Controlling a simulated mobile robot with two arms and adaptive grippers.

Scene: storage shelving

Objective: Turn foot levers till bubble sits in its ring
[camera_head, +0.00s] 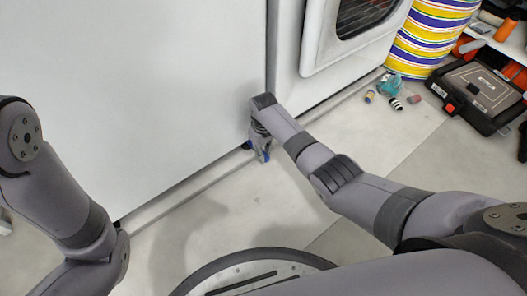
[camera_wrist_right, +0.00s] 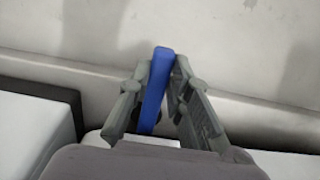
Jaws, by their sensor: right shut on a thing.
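A blue foot lever (camera_wrist_right: 156,85) stands out from under the white appliance panel (camera_head: 130,90), low at the floor. My right gripper (camera_head: 262,153) is at the panel's bottom edge near its right corner. In the right wrist view its two fingers (camera_wrist_right: 158,75) are shut on the lever, one on each side. In the head view only small bits of blue show around the gripper. My left arm (camera_head: 65,190) comes in at the left, but its gripper is out of frame. No bubble or ring can be seen in either view.
A white oven (camera_head: 355,50) stands to the right of the panel. Farther right are a striped drum (camera_head: 425,40), a black toolbox (camera_head: 475,95), small bottles (camera_head: 395,103) on the floor and a shelf (camera_head: 505,35). The pale floor (camera_head: 230,215) in front is clear.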

